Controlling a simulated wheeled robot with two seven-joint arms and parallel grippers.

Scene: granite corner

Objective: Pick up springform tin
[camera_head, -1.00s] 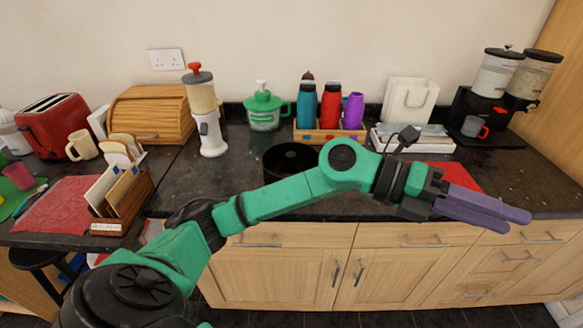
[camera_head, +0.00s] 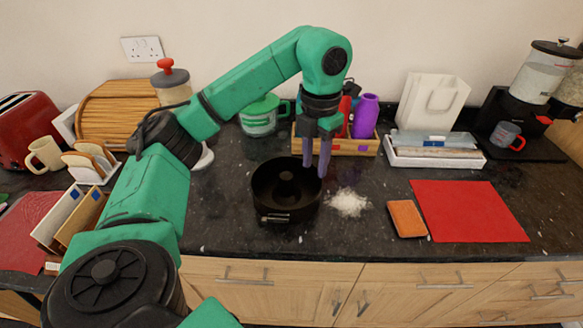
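My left gripper (camera_head: 317,170) points down at the tin's far right rim. Its two purple fingers are a little apart, with a gap showing between them. The fingertips are close to the rim; I cannot tell whether they touch it. The tin stands flat on the counter. My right gripper is not in view.
An orange sponge (camera_head: 407,218) and a red mat (camera_head: 470,211) lie to the right. Behind stand a wooden caddy (camera_head: 362,148) with bottles, a green-lidded jug (camera_head: 258,122) and a white bag (camera_head: 431,102). A wooden letter rack (camera_head: 72,215) stands at left.

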